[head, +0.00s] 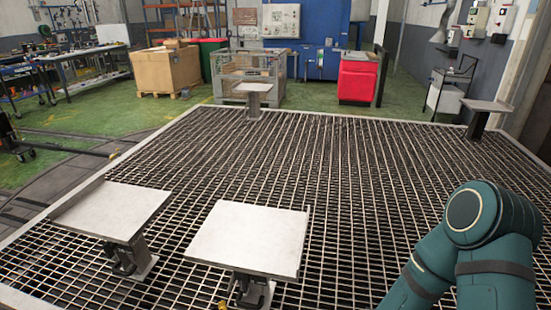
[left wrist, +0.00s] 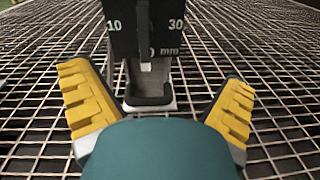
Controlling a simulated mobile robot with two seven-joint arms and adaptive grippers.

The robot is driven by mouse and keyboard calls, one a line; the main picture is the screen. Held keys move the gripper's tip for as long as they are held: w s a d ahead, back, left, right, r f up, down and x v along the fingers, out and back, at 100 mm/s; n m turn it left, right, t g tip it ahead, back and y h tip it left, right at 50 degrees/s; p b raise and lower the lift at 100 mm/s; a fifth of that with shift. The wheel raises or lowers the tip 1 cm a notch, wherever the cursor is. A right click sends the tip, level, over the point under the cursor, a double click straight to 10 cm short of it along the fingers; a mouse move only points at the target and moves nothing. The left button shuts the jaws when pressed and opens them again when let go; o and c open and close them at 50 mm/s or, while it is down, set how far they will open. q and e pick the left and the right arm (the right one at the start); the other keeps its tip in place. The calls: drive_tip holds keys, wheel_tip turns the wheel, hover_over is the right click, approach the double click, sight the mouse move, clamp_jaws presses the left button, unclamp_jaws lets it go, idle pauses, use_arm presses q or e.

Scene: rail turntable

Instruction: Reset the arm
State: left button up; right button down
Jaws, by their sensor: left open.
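My left gripper (left wrist: 160,103) is in the left wrist view, with its two yellow ribbed fingers wide apart and nothing held between them. A dark block (left wrist: 145,40) with "10", "30" and "mm" markings stands just ahead, between the finger directions and apart from them. Below it is a dark foot on a pale base plate (left wrist: 150,105) on the grating. A teal rounded part of my own arm covers the bottom middle of that view. In the head view a bent teal arm of mine (head: 480,225) is at the lower right; no gripper shows there.
Flat plates on posts stand on the metal grating (head: 340,170): front left (head: 115,210), front middle (head: 250,238), rear (head: 253,87) and far right (head: 488,106). The grating's centre is clear. Behind are a cardboard box (head: 163,70), a cage crate (head: 245,65) and a red cabinet (head: 357,80).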

use_arm(q)
drive_tip(key=s+d+r+m+g+h, duration=0.3)
drive_tip(key=s+d+m+g, duration=0.45)
drive_tip(key=m, duration=0.75)
drive_tip(key=s+a+r+m+g+y, duration=0.2)
drive_tip(key=s+r+m+g, duration=0.1)
drive_tip(key=s+m, duration=0.4)
drive_tip(key=s+a+r+m+g+y, duration=0.1)
drive_tip(key=s+a+r+m+g, duration=0.1)
drive_tip(key=s+r+m+g, duration=0.2)
drive_tip(key=s+r+m, duration=0.1)
drive_tip(key=s+m, duration=0.2)
drive_tip(key=shift+s+a+m+y, duration=0.25)
drive_tip(key=shift+a+m+y, duration=0.1)
drive_tip(key=shift+m+y, duration=0.05)
drive_tip(key=shift+r+g, duration=0.1)
drive_tip(key=shift+g, duration=0.15)
drive_tip(key=shift+c, duration=0.3)
